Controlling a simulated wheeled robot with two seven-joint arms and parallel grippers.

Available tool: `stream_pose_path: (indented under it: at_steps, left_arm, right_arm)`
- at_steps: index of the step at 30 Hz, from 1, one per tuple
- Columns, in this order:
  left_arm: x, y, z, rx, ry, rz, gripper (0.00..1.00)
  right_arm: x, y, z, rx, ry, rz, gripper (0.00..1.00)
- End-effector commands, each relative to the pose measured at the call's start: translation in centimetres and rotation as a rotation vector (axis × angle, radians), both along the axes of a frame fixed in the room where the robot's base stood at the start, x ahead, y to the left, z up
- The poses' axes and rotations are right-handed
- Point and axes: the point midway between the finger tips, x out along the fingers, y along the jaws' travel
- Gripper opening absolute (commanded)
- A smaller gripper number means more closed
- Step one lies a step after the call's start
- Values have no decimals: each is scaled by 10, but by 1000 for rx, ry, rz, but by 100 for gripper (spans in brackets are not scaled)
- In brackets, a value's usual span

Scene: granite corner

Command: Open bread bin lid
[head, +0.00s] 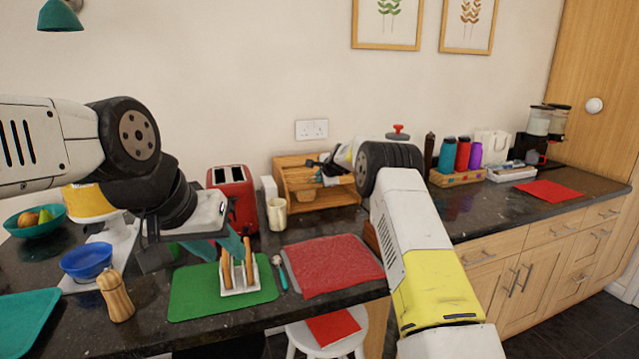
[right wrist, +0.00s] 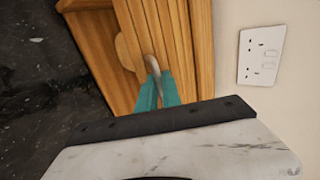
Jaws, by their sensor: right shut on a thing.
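The bread bin (head: 293,172) is a light wooden box with a slatted lid, standing against the back wall beside the red toaster. In the right wrist view its slatted wood (right wrist: 185,45) fills the upper middle. My right gripper (right wrist: 155,88) has its teal fingertips closed on a pale curved handle (right wrist: 153,66) on the lid. In the head view my right wrist hides part of the bin, and how far the lid is open is hard to tell. My left gripper (head: 218,246) hangs over the green mat behind the toast rack; its finger gap is unclear.
The red toaster (head: 232,190) and cream mug (head: 277,214) stand left of the bin. A toast rack (head: 240,280) sits on the green mat (head: 195,293), beside a red cloth (head: 332,265). A bottle crate (head: 456,180) stands farther right. A wall socket (right wrist: 262,54) is near my right wrist.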

Motion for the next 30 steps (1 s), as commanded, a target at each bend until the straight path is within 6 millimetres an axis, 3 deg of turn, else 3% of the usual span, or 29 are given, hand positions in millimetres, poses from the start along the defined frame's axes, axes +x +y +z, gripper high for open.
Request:
stream_pose_path:
  at_steps: [18, 19, 22, 30]
  left_arm:
    - [0, 0, 0, 0, 0, 0, 36]
    - [0, 0, 0, 0, 0, 0, 36]
    - [0, 0, 0, 0, 0, 0, 36]
    - [0, 0, 0, 0, 0, 0, 36]
  right_arm:
    - [5, 1, 5, -1, -1, 0, 0]
    - [5, 1, 5, -1, -1, 0, 13]
    - [5, 1, 4, -1, 0, 0, 30]
    - [4, 1, 2, -2, 2, 0, 30]
